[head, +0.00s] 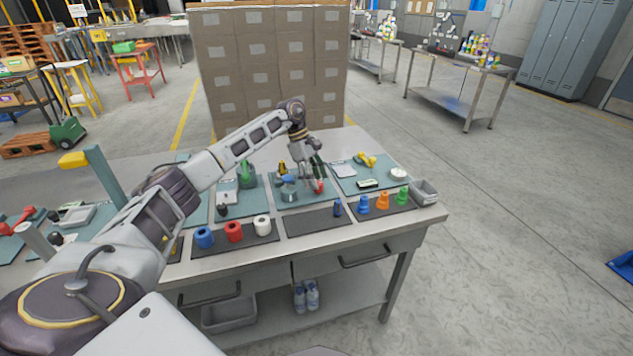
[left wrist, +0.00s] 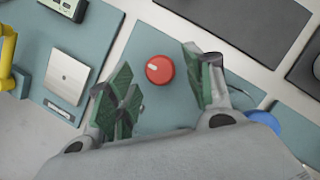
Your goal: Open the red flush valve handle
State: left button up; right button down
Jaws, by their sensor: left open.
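A round red knob (left wrist: 159,69) with a small white mark sits on a teal panel in the left wrist view. In the head view a red part (head: 319,187) shows just below my left gripper (head: 313,170), partly hidden by the fingers. In the left wrist view my left gripper (left wrist: 165,92) is open, its green-padded fingers on either side of the knob in the picture. I cannot tell whether they touch it. At the far left of the head view, another red handle (head: 24,216) lies over a teal panel. My right gripper is not in view.
A blue-grey round fitting (head: 289,189) stands left of my left gripper. A yellow handle (head: 367,160) is on the panel to the right. Blue, red and white rings (head: 233,232) and several coloured pegs (head: 382,202) stand along the front. A grey bin (head: 424,191) sits at the right edge.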

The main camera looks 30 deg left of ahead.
pick_arm(q)
jog(key=v, duration=1)
jog(key=shift+r, duration=0.15)
dwell(0.4)
notch_tip(320, 180, up, 10)
jog(key=p, duration=1)
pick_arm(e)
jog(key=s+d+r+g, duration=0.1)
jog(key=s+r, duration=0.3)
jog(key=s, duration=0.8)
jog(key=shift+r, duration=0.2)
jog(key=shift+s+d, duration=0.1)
